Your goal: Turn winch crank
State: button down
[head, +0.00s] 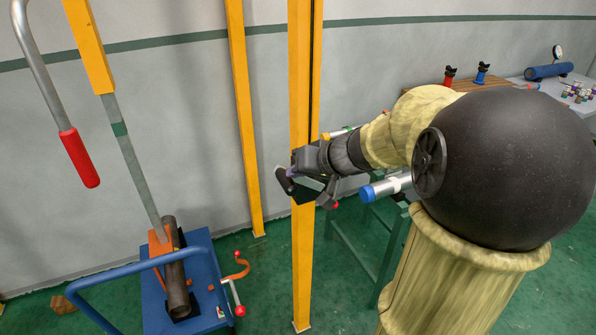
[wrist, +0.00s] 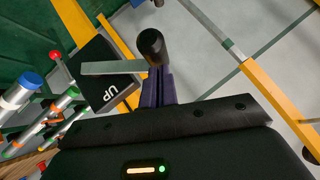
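A grey bent metal rod with a red grip (head: 79,158) hangs at the upper left in the head view, close to the camera. A smaller crank with a white arm and red knob (head: 239,310) is on the right side of the blue cart (head: 203,258), below an orange hook. I cannot tell which of these is the winch crank. My gripper (head: 305,188) is in front of a yellow post, well right of both. In the wrist view my gripper's dark and purple parts (wrist: 155,85) show beside a black block marked UP (wrist: 108,78). Whether its fingers are apart is unclear.
A yellow post (head: 302,240) stands right behind my gripper. Another yellow post (head: 245,120) is left of it. A dark pipe (head: 176,275) sits on the cart. A blue-ended pipe (head: 385,187) lies close to my arm. Green floor is open between cart and posts.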

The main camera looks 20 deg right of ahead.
jog(key=shift+a, duration=0.1)
jog(key=w+p+v, duration=0.1)
jog(key=v, duration=0.5)
jog(key=w+d+r+p+v, duration=0.1)
jog(key=v, duration=0.6)
jog(key=shift+r+p, duration=0.25)
jog(key=shift+p, duration=0.05)
jog(key=shift+f, duration=0.1)
jog(key=s+a+f+n+g+h, duration=0.1)
jog(key=s+a+f+g+h, duration=0.1)
jog(key=a+f, duration=0.5)
jog(key=s+a+f+n+g+h, duration=0.1)
jog(key=s+a+f+g, duration=0.3)
jog(key=f, duration=1.1)
jog(key=s+a+h, duration=0.1)
jog(key=a, duration=0.2)
jog(key=shift+g, duration=0.3)
jog(key=c, duration=2.1)
grip_release()
jog(key=shift+f, duration=0.1)
